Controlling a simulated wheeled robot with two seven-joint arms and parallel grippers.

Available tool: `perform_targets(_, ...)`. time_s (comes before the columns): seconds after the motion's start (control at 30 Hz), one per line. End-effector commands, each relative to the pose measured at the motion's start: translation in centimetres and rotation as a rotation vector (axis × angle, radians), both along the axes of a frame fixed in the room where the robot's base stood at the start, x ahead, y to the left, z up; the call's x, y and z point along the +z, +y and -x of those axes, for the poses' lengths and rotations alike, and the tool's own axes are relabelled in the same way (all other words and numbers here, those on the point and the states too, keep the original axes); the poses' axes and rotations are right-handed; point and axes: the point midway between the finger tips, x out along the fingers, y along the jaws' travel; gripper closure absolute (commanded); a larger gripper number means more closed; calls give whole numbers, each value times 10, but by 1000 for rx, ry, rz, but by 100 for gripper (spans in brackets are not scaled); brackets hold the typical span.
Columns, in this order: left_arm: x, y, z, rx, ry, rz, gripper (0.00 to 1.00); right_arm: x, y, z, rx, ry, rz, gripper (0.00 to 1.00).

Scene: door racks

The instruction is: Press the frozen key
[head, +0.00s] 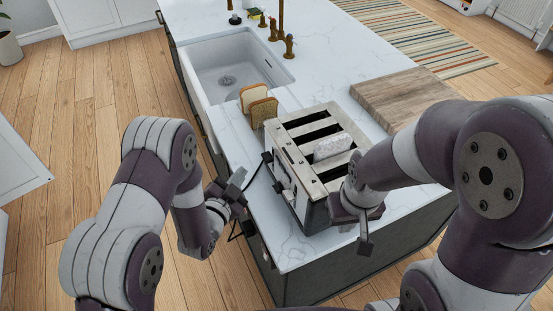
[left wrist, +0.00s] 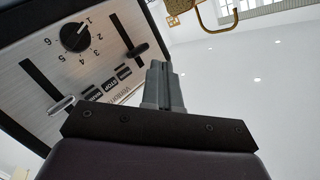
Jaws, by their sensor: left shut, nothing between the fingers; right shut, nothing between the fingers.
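The toaster (head: 317,184) stands on the counter, and a pale, rough slab (head: 332,147) sticks up from its slots. In the left wrist view its control panel (left wrist: 62,92) shows a numbered dial, two lever slots and a column of small dark keys (left wrist: 108,86). One key reads STOP; I cannot surely read which one is the frozen key. My left gripper (head: 239,176) is shut and empty beside the panel side. In the left wrist view its fingertips (left wrist: 160,66) lie just right of the keys; contact cannot be told. My right gripper (head: 365,246) is shut and empty by the toaster's near right side.
Two bread slices (head: 264,111) stand behind the toaster, near the sink (head: 235,72). A wooden board (head: 400,96) lies on the counter (head: 318,84) to the right. The counter's left edge runs below my left gripper, with open floor (head: 90,140) beyond.

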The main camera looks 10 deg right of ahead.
Motion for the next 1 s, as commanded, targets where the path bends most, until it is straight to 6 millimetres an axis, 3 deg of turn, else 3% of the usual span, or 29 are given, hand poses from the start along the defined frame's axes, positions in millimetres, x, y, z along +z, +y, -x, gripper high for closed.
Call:
perform_targets(0.4,-1,-54,-17,-1,0,0,100,-4,0,0,0,0,0,100)
perform_targets(1.0,0,-63,-20,1,1,0,100,-5,0,0,0,0,0,100)
